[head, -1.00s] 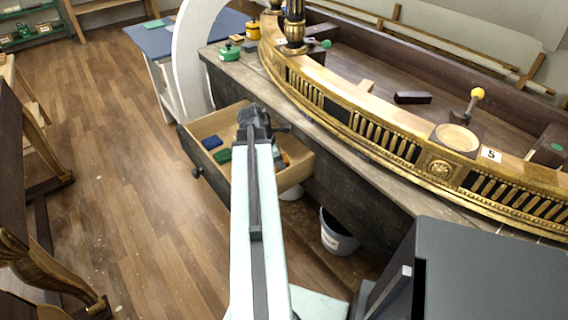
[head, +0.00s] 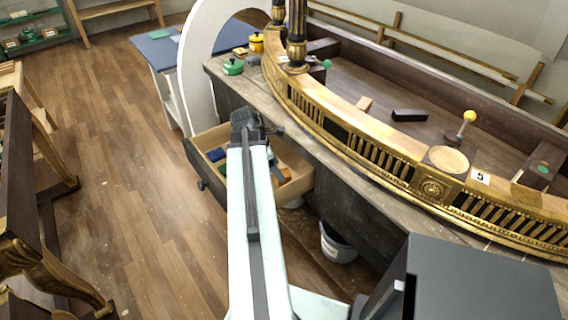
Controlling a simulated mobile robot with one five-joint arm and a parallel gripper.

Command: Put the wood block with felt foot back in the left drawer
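The open drawer (head: 294,190) sticks out from the front of the console workbench, with a blue block (head: 216,154) and other small items in it. My gripper (head: 245,116) is over the far part of the drawer, near the bench edge. My arm hides part of the drawer. The fingers are too small and dark to show whether they are open or hold anything. I cannot pick out the wood block with felt foot for sure.
Green (head: 233,67) and yellow (head: 256,42) containers stand on the bench near the white arch (head: 196,75). A yellow-knobbed tool (head: 468,118) stands on the right. A grey bucket (head: 337,243) is under the bench. The wood floor on the left is clear.

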